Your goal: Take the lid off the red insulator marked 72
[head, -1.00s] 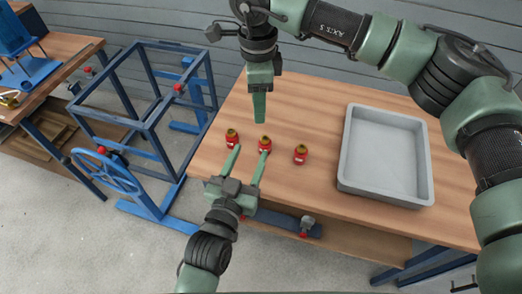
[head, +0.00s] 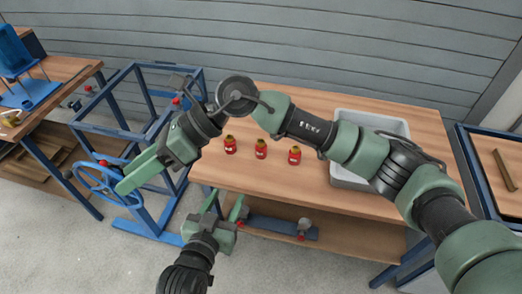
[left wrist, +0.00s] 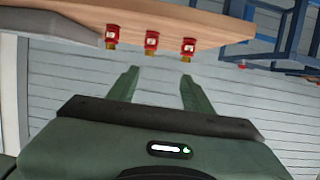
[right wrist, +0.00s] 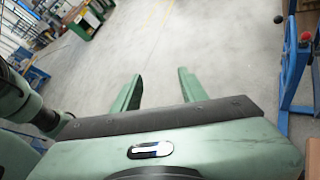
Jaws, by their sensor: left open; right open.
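Three small red insulators with yellowish tops stand in a row on the wooden table: the left one (head: 230,146), the middle one (head: 261,150) and the right one (head: 294,156). Their white labels are too small to read, so I cannot tell which is 72. The left wrist view shows all three upside down, the middle one (left wrist: 151,41) ahead of the fingers. My left gripper (head: 226,203) is open and empty at the table's front edge, short of the insulators. My right gripper (head: 123,180) is open and empty, left of the table over the blue frame.
A grey tray (head: 350,182) stands on the table (head: 290,112) at the right, partly hidden by my right arm. A blue frame with a handwheel (head: 92,178) stands left of the table. Another bench (head: 80,52) is at the far left. The table behind the insulators is clear.

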